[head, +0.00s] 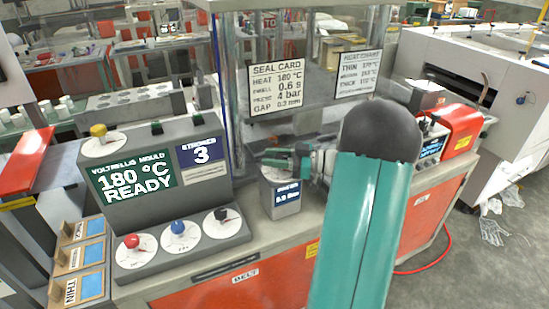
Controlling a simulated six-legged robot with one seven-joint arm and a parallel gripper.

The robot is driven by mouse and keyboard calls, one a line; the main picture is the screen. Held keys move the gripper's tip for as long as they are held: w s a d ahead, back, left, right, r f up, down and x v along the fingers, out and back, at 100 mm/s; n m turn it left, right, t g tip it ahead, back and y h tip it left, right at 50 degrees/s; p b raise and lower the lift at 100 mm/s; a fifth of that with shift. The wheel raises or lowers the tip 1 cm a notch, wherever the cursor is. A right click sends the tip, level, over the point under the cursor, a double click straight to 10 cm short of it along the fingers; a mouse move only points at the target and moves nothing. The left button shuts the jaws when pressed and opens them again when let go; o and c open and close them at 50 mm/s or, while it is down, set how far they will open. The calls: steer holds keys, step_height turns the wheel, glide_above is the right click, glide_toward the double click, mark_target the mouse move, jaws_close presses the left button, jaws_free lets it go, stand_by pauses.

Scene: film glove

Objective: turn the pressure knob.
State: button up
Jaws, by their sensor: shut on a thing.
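My gripper (283,158), with teal fingers, is at the top of a small grey box (284,200) with a blue display on the bench, right of the control console. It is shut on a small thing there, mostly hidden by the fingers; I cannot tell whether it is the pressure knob. The console (150,180) has a red knob (131,241), a blue knob (179,227) and a black knob (221,215) on white dials along its front. A yellow knob (98,130) sits on its upper left. The dial lettering is too small to read.
A seal card (276,86) reading 180 °C, 0.6 s and 4 bar hangs on the clear guard behind, beside a heat chart (358,71). A red device (455,128) stands at the bench's right end. Labelled blocks (84,255) stand at the left.

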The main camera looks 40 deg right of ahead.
steer(key=m+t+h, duration=0.1)
steer(key=h, duration=0.1)
steer(key=m+t+h, duration=0.1)
steer(key=m+h, duration=0.1)
steer(key=m+t+h, duration=0.1)
steer(key=h, duration=0.1)
steer(key=shift+w+d, duration=0.15)
steer(key=shift+d, duration=0.15)
steer(key=shift+d+m+t+h, duration=0.2)
steer(key=shift+m+t+h, duration=0.15)
steer(key=shift+m+h, duration=1.1)
steer(key=shift+d+m+t+h, duration=0.3)
steer(key=shift+m+h, duration=0.65)
steer(key=shift+h, duration=1)
steer(key=shift+f, duration=0.1)
steer(key=o, duration=1)
steer(key=shift+a, duration=0.1)
steer(key=shift+c, duration=0.2)
steer(key=s, duration=1.3)
steer(key=shift+s+a, duration=0.35)
steer(key=shift+a, duration=0.05)
